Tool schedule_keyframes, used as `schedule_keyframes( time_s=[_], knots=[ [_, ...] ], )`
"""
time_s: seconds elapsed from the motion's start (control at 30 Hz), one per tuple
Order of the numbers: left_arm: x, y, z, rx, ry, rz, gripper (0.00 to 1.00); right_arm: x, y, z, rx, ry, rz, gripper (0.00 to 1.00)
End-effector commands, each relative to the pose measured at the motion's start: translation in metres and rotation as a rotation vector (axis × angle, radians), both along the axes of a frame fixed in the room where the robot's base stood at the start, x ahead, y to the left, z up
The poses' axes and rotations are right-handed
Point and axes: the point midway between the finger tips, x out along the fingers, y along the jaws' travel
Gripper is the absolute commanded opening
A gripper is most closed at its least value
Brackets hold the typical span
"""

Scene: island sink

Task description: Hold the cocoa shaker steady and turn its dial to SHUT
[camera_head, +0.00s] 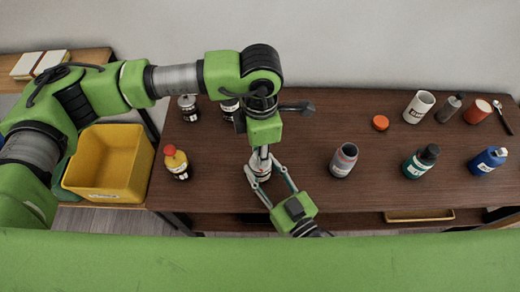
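A small pale shaker with a dark and reddish marking (261,170) stands near the front of the brown table, left of centre. I take it for the cocoa shaker; its dial and lettering are hidden. My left gripper (262,155) points down over its top, fingers close together at the cap; they look shut on it. My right gripper (266,185) reaches in from the front, its two fingers on either side of the shaker's lower body. They appear to be closed on it, though the contact is small in view.
The table (310,125) is clear right of the shaker up to a grey bottle (344,160). A red-capped yellow bottle (177,162) and a yellow bin (145,165) are left. Two small jars (189,108) (230,107) stand behind. Several bottles and cups (419,107) are right.

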Motion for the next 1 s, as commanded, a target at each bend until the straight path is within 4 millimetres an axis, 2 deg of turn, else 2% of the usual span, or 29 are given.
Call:
schedule_keyframes(
  time_s=[0.03,0.07,0.1,0.4,0.53,1.0],
  knots=[
    [0.001,0.0,0.0,-0.001,-0.001,0.002,0.32,0.0,0.0,-0.001,-0.001,0.002,0.0,0.15],
    [0.001,0.0,0.0,-0.001,-0.001,0.002,0.39,0.0,0.0,-0.001,-0.001,0.001,0.0,0.15],
    [0.001,0.0,0.0,-0.001,-0.001,0.001,0.41,0.0,0.0,-0.001,-0.001,0.001,0.0,0.15],
    [0.0,0.0,0.001,-0.001,-0.001,0.0,0.41,0.0,0.0,-0.001,-0.001,0.001,0.0,0.15],
    [0.001,0.0,0.01,-0.001,-0.002,0.0,0.41,0.0,0.0,0.0,-0.001,0.001,0.0,0.15],
    [0.001,-0.001,0.1,-0.002,-0.004,0.0,0.41,0.0,0.0,-0.001,-0.001,0.001,0.0,0.15]
  ],
)
